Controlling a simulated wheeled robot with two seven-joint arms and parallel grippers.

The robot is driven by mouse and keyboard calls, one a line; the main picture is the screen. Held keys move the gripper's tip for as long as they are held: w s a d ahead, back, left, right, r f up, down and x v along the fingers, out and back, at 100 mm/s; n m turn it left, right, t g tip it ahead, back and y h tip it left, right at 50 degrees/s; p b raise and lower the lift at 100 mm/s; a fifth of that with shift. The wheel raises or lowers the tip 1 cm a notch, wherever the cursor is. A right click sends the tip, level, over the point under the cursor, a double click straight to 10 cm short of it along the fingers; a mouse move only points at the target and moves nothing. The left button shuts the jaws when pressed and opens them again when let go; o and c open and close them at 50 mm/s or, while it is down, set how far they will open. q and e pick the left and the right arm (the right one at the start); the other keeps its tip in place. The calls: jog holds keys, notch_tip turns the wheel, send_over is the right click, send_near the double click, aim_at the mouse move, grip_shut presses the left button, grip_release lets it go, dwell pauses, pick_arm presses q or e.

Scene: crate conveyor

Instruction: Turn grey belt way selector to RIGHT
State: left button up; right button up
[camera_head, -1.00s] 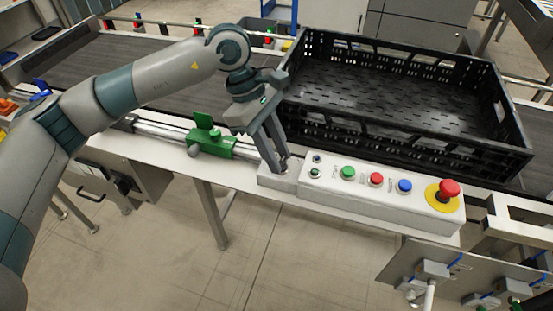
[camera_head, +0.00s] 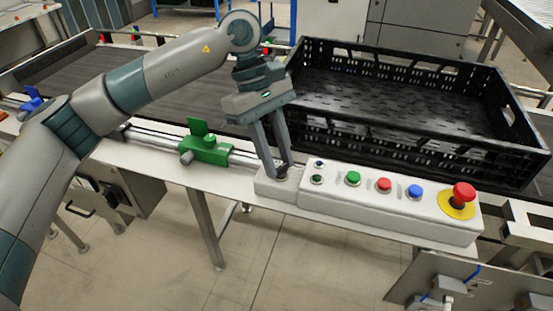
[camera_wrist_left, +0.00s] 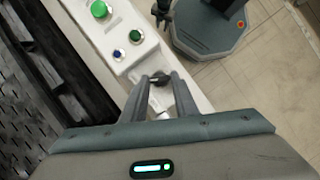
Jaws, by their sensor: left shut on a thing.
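The belt way selector (camera_wrist_left: 159,82) is a small dark knob on a low light-grey box (camera_head: 277,187) at the left end of the white control panel. My left gripper (camera_head: 282,174) points down with its fingertips at the knob. In the left wrist view the two fingers (camera_wrist_left: 160,80) are closed around the knob, one on each side. The fingers hide most of the knob, and I cannot read which way it points. My right gripper is not in view.
The white panel (camera_head: 395,215) carries green, red and blue buttons and a red emergency stop (camera_head: 464,192) on yellow. A black crate (camera_head: 425,140) stands on the conveyor behind it. A green clamp (camera_head: 206,150) sits on the rail to the left.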

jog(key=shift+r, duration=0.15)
pick_arm(q)
jog(key=o, duration=1.1)
jog(key=shift+c, duration=0.2)
jog(key=shift+r, duration=0.1)
jog(key=shift+w+a+r, duration=0.2)
jog(key=shift+w+r, duration=0.05)
jog(key=shift+r, duration=0.3)
jog(key=b+v, duration=0.1)
jog(key=v, duration=1.5)
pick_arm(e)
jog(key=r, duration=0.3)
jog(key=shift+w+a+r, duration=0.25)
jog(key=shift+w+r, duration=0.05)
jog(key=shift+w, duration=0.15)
